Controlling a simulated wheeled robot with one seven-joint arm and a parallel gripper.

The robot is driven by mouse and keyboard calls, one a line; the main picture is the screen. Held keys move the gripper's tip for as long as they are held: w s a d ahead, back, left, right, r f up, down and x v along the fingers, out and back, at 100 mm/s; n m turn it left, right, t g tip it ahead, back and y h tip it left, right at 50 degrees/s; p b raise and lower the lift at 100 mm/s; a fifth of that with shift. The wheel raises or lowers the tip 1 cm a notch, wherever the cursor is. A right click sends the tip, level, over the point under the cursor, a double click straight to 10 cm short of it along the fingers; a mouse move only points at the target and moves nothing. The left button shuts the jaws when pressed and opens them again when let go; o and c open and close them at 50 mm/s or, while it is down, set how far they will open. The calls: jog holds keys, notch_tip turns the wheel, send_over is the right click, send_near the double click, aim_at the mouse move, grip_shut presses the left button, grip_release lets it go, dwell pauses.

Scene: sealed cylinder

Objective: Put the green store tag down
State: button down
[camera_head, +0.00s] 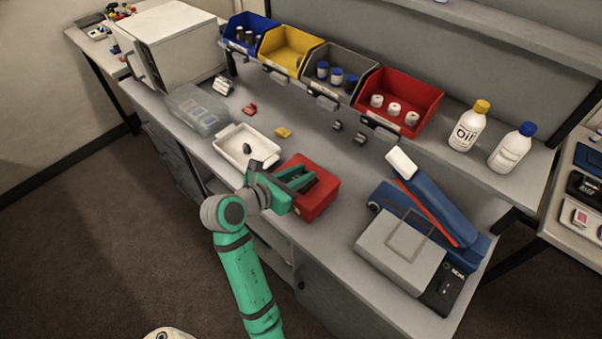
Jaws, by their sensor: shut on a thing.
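My gripper (304,180) is over the red box (317,207) on the bench, with its fingers low over the box's dark top. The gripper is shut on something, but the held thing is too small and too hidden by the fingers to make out. I cannot pick out the green store tag apart from the green of my gripper. I cannot tell whether the fingers touch the box.
A white tray (230,159) holding a small dark part is left of the box. A yellow piece (283,132) and a red piece (250,109) lie behind. A blue and grey sealer (400,250) stands right. Coloured bins (408,124) line the back.

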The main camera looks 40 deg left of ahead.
jog(key=shift+f, duration=0.3)
jog(key=c, duration=1.5)
grip_release()
jog(key=shift+c, duration=0.2)
jog(key=shift+r, duration=0.1)
jog(key=shift+r, duration=0.25)
jog(key=v, duration=1.2)
jog(key=shift+f, duration=0.1)
